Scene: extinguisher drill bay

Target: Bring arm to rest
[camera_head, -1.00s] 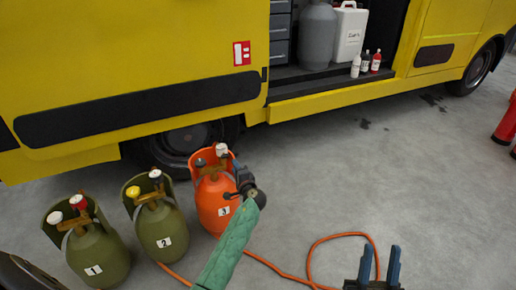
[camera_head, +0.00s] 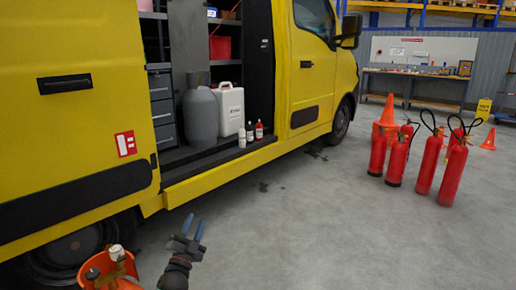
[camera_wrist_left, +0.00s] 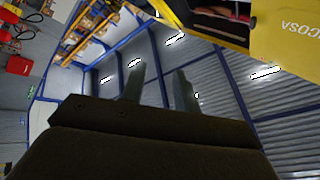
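My left gripper (camera_head: 187,232) shows at the bottom of the head view, left of centre. Its two blue-grey fingers point up and stand apart, with nothing between them. The left wrist view shows the same fingers (camera_wrist_left: 160,88) apart and empty, pointing toward the roof and racking. My right gripper is in neither current view. An orange gas cylinder (camera_head: 112,272) is cut off by the bottom edge, left of my left gripper and apart from it in the picture.
A yellow van (camera_head: 75,130) stands at the left, its side bay holding a grey cylinder (camera_head: 201,115) and a white canister (camera_head: 229,110). Red extinguishers (camera_head: 428,165) and an orange cone (camera_head: 388,112) stand at the right. The floor (camera_head: 330,225) between is clear.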

